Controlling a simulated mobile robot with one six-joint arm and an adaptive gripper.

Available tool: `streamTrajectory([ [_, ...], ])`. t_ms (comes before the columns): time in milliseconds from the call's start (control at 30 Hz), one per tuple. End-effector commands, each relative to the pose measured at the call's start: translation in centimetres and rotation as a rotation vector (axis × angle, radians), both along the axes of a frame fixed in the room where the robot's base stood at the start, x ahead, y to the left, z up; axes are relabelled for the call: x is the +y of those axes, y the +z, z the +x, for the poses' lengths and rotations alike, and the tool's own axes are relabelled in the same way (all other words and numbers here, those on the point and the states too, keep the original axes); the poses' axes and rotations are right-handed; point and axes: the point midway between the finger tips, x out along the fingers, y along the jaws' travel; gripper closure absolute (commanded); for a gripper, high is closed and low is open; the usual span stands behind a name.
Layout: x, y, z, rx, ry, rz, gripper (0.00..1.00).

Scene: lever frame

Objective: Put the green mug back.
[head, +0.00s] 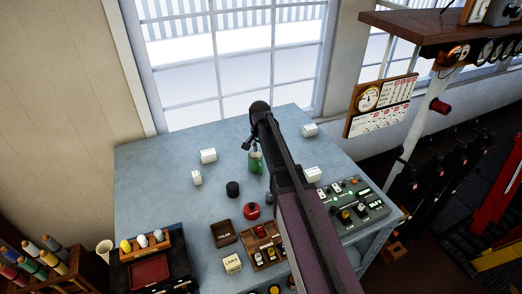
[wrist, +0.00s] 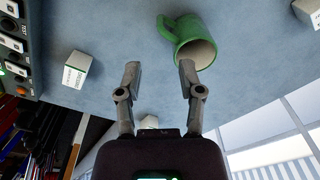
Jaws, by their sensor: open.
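The green mug (head: 256,162) stands on the blue-grey table (head: 150,185), towards its far side and below the window. In the wrist view the mug (wrist: 190,38) shows its pale inside, with its handle towards the left. My gripper (wrist: 159,64) is open and empty. Its right finger overlaps the mug's rim in the wrist view; I cannot tell whether it touches. The left finger is apart from the mug. In the head view my arm partly hides the gripper, which is close to the mug.
A black cylinder (head: 232,188) and a red object (head: 251,210) are nearer. A control panel (head: 352,208) is at the right. The left tabletop is mostly clear.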

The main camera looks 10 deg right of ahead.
Motion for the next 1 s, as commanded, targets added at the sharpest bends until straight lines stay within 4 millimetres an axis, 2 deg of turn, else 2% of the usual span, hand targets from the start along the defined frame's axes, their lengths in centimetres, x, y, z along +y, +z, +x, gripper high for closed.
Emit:
streamTrajectory([
  [367, 0.0, 0.0, 0.0, 0.0, 0.001, 0.0, 0.51],
  [567, 0.0, 0.0, -1.2, 0.003, 0.028, -0.001, 0.51],
  [767, 0.1, 0.0, -4.6, 0.01, 0.12, -0.002, 0.51],
  [1000, 0.3, 0.0, -10.6, 0.025, 0.295, -0.002, 0.51],
])
